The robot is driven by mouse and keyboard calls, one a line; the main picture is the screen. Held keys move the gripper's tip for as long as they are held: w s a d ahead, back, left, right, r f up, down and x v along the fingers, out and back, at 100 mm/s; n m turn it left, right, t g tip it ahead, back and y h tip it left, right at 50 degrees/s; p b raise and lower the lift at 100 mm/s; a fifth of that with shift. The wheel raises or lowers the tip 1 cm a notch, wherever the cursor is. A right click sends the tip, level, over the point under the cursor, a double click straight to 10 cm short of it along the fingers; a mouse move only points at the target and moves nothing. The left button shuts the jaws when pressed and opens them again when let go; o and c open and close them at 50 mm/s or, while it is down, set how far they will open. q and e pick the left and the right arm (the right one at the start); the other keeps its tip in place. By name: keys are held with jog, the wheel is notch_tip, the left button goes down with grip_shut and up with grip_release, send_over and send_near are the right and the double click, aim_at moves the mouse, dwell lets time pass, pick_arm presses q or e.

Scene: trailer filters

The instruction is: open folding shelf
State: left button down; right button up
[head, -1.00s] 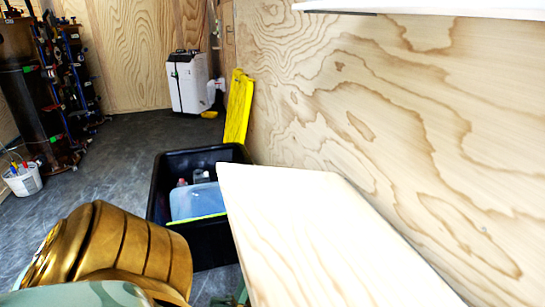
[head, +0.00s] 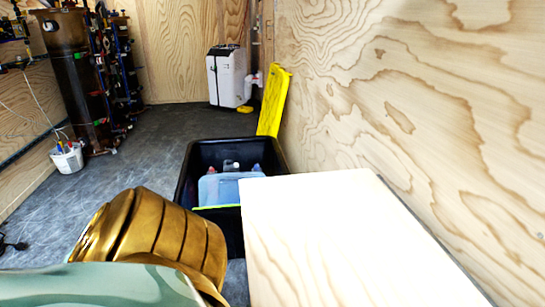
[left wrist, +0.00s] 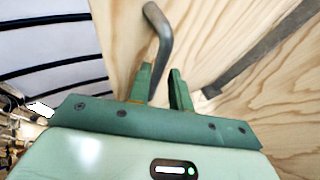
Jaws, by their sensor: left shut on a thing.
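The folding shelf is a pale wooden panel (head: 345,240) that stands out from the plywood wall at the lower right of the head view. In the left wrist view, pale wood (left wrist: 215,45) fills the upper right. A bent grey metal bar (left wrist: 163,38) runs in front of it down to my left gripper (left wrist: 162,85). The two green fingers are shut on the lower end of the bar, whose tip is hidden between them. In the head view my left arm shows gold and green at lower left, with its gripper hidden. My right gripper is not in view.
A black bin (head: 185,180) with bottles and a clear container stands on the floor beyond the panel. A yellow folded item (head: 273,103) leans on the wall. A white machine (head: 228,78) and a white bucket (head: 68,160) stand further off. The middle floor is clear.

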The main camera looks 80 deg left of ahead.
pick_arm(q)
jog(key=c, duration=1.6)
grip_release()
jog(key=shift+w+d+f+m+h, duration=0.1)
jog(key=shift+d+f+m+h, duration=0.1)
jog(key=shift+f+m+h, duration=0.3)
jog(key=shift+o, duration=0.6)
jog(key=shift+w+f, duration=0.15)
jog(key=shift+w, duration=0.1)
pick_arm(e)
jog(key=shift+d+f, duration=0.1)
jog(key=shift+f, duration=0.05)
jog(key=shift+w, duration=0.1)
pick_arm(q)
jog(key=shift+s, duration=0.15)
